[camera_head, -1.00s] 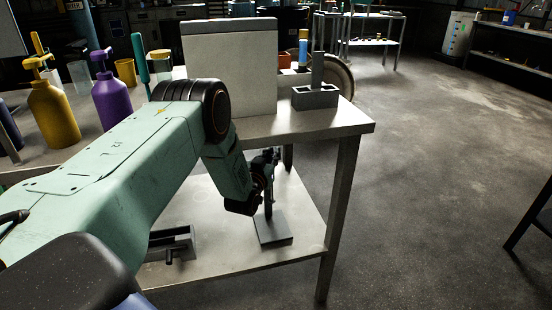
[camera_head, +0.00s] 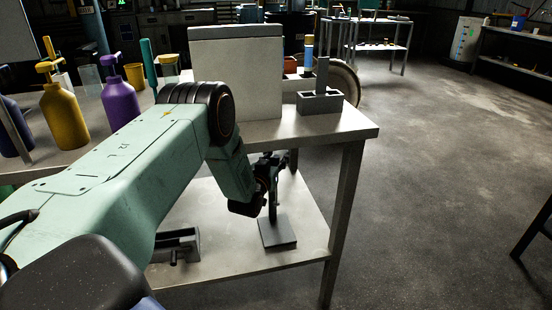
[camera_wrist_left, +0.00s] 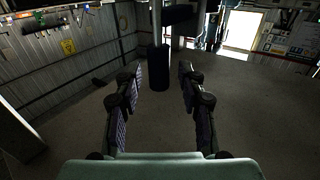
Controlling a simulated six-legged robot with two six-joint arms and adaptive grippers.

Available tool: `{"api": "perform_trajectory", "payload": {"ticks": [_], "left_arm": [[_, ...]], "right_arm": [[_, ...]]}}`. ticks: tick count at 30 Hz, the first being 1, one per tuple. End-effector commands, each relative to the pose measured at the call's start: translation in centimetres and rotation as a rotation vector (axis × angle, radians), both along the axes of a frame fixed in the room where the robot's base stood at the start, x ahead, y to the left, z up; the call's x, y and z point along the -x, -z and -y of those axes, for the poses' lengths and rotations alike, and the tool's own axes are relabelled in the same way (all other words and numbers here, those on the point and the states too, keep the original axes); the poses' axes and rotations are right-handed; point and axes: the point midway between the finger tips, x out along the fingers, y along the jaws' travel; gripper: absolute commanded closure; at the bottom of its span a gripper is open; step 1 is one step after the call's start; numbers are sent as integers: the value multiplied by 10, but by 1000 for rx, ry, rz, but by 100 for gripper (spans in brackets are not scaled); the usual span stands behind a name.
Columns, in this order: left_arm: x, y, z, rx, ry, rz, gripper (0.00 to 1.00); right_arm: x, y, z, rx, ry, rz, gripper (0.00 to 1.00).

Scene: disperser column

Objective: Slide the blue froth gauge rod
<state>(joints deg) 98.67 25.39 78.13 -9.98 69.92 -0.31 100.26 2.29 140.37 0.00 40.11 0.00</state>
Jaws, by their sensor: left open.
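In the left wrist view a dark blue cylinder (camera_wrist_left: 158,69) hangs upright ahead of my left gripper (camera_wrist_left: 158,88), in line with the gap between its spread fingers. It looks like the blue froth gauge rod, but the dim light makes this uncertain. A pale post and a dark arm show above and beside it. The fingers are open and do not appear to touch it. In the head view my left gripper (camera_head: 268,178) is at the lower shelf, by a stand with a flat grey base (camera_head: 278,233). The gripper hides the rod there. My right gripper is not in view.
The table top (camera_head: 345,128) lies above the lower shelf (camera_head: 215,215), with a leg (camera_head: 342,220) at its right corner. A grey block (camera_head: 320,101) and a pale panel (camera_head: 237,75) stand on top. A grey bracket (camera_head: 176,245) lies on the shelf. Open floor is right.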

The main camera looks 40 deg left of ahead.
Motion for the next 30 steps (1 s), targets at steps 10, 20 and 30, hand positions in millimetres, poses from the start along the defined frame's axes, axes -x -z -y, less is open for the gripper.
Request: {"api": "perform_trajectory", "payload": {"ticks": [10,20,30], "left_arm": [[29,0,9,2,-1,-1,60],[83,1,23,3,-1,-3,60],[114,1,32,1,0,-1,60]], "right_arm": [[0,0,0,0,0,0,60],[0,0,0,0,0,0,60],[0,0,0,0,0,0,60]]}}
